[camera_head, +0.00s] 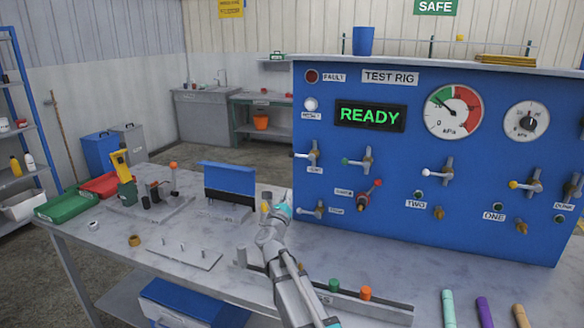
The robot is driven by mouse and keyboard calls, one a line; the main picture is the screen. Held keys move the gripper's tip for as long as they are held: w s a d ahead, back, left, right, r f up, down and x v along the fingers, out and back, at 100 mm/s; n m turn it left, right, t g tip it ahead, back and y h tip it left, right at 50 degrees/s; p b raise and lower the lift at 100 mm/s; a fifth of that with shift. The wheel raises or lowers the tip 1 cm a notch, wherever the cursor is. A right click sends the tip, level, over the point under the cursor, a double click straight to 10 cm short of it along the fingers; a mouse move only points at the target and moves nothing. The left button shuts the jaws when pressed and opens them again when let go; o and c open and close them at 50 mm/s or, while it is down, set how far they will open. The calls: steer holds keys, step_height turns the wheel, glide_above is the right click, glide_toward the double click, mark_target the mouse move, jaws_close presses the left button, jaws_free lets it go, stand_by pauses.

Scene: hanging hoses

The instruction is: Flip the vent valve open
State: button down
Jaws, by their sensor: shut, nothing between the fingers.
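The blue test rig panel (400,235) stands on the bench at right and carries several lever valves. An upper-left lever valve (313,154) has a white-tipped handle, with a small label below it. A lower-left lever valve (317,210) has a label at its right. These labels are too small to read surely, so I cannot tell which valve is the vent. A red-handled valve (366,195) sits right of the lower-left one. My gripper (279,204) is shut and empty at the panel's lower left edge, left of the lower-left valve; whether it touches anything is unclear.
The display (370,116) reads READY. The gauge (453,111) has a green and red dial. A blue upright block (229,180) stands left of my gripper. Green and orange caps sit on a rail (390,305) at the front. Coloured tubes (485,312) lie at right.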

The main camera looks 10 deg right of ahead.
mark_target(301, 156)
steer(key=shift+w+r, duration=0.1)
steer(key=shift+w, duration=0.05)
steer(key=a+r+p+x, duration=0.1)
steer(key=p+x, duration=0.5)
steer(key=x, duration=0.6)
steer(key=shift+r, duration=0.8)
steer(key=shift+w, duration=0.15)
